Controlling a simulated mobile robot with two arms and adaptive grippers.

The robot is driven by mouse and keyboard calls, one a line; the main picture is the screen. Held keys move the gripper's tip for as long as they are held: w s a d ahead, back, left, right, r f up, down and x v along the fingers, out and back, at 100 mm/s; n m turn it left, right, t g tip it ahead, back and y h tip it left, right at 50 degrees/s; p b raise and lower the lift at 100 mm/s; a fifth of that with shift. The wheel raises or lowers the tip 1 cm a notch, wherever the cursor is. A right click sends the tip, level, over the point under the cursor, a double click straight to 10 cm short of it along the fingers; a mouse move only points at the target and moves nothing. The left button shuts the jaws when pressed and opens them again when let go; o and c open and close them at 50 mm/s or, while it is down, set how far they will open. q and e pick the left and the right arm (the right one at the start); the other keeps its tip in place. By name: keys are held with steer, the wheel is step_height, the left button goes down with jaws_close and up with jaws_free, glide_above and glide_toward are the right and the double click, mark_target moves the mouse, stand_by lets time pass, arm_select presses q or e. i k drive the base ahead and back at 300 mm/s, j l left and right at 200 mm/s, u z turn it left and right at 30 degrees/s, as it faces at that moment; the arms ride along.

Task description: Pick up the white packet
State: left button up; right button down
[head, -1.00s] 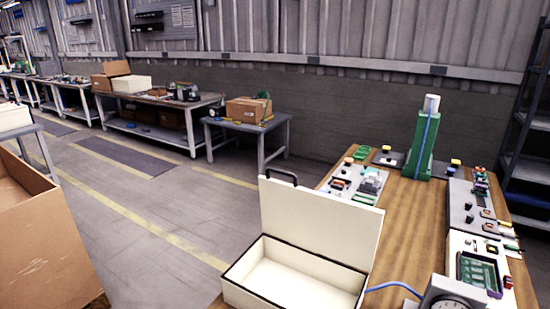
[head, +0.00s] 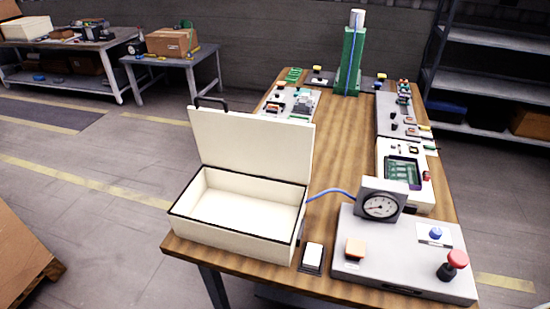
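A small white block (head: 313,256) on a dark base stands at the table's front edge, between the white case and the grey control box. It may be the white packet, but I cannot tell for sure. The open white case (head: 183,226) stands at the table's left front corner with its lid up, and its inside looks empty. Neither of my grippers is in view.
The wooden table (head: 338,140) has a bare strip down its middle. The grey control box (head: 400,250) carries a gauge (head: 380,206) and a red button (head: 458,259). A green tower (head: 350,62) stands at the back. A cardboard box (head: 22,265) is at lower left.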

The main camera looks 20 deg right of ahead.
mark_target(312, 256)
steer(key=z, duration=0.95)
steer(key=k+j+z, duration=0.15)
steer(key=j, duration=0.4)
steer(key=j+z, duration=0.15)
steer(key=j, duration=0.35)
steer(key=k, duration=0.05)
